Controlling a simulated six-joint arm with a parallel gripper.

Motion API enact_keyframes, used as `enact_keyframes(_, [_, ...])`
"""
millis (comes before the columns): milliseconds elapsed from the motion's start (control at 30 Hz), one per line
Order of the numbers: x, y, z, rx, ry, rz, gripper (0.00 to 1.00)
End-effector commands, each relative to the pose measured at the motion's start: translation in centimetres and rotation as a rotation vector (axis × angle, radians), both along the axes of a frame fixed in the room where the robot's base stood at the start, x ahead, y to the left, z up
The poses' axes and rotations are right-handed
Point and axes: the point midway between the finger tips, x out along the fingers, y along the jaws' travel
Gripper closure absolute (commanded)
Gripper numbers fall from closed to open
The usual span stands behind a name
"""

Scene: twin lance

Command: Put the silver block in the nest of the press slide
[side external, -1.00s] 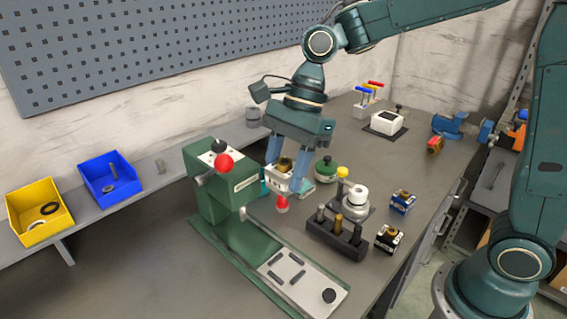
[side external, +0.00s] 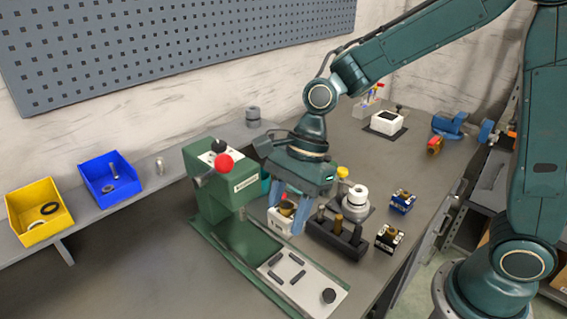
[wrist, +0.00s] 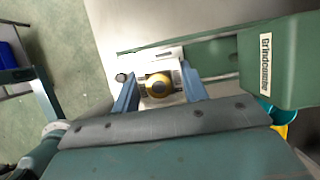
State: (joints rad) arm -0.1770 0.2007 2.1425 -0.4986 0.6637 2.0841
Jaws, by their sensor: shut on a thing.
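My gripper (side external: 284,212) is shut on the silver block (side external: 275,222), which has a round brass-coloured part in its top. The block also shows between the fingers in the wrist view (wrist: 149,98). In the side view it is held right of the green press (side external: 212,185), behind the press slide (side external: 311,298). The slide is a pale plate at the front with several dark bars around its nest (side external: 286,269) and a black knob at its near end. The nest looks empty. I cannot tell the block's exact height.
A dark rack with pegs (side external: 336,236) stands close right of the gripper. A blue block (side external: 402,201) and a black-and-white block (side external: 389,238) lie further right. Blue (side external: 96,190) and yellow (side external: 33,230) bins sit left.

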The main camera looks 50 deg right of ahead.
Motion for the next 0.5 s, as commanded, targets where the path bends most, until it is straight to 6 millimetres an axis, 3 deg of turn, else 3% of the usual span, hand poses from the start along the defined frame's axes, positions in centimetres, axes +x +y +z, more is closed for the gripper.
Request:
enact_keyframes(300, [-0.1,0.0,-6.1,-0.001,0.004,0.0,0.91])
enact_keyframes(500, [0.0,0.0,-8.3,-0.001,0.001,-0.001,0.91])
